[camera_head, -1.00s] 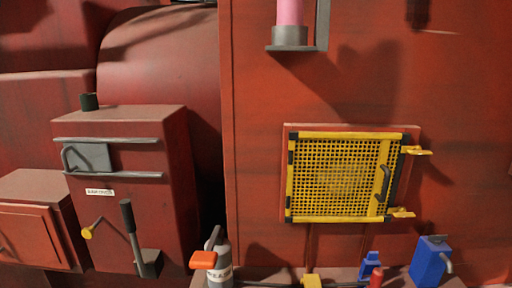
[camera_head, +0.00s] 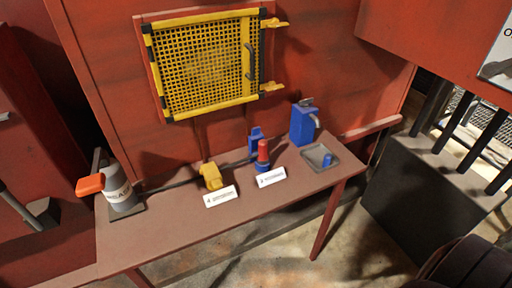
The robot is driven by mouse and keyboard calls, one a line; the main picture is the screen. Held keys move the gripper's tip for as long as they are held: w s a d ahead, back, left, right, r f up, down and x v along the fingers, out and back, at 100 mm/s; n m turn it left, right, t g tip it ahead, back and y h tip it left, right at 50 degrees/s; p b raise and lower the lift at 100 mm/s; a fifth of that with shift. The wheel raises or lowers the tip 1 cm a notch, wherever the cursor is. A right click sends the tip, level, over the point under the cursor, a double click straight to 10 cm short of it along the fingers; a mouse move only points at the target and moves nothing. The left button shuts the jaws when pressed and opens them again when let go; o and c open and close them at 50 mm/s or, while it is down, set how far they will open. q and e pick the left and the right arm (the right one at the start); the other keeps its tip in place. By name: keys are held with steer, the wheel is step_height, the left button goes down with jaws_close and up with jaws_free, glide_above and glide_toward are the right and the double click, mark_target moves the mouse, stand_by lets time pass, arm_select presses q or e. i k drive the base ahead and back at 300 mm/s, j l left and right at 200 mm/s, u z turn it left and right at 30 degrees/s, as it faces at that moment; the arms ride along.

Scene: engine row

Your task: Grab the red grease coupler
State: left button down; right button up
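Neither of my grippers shows in the head view.
A grey canister with an orange handle (camera_head: 120,188) stands at the table's left end. A yellow mesh door (camera_head: 205,65) is on the wall above. The table's front strip is clear.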

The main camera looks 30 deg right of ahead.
mark_target(263, 159)
steer(key=k+z, duration=0.15)
steer(key=z, duration=0.25)
steer(key=k+z, duration=0.15)
steer(key=z, duration=0.3)
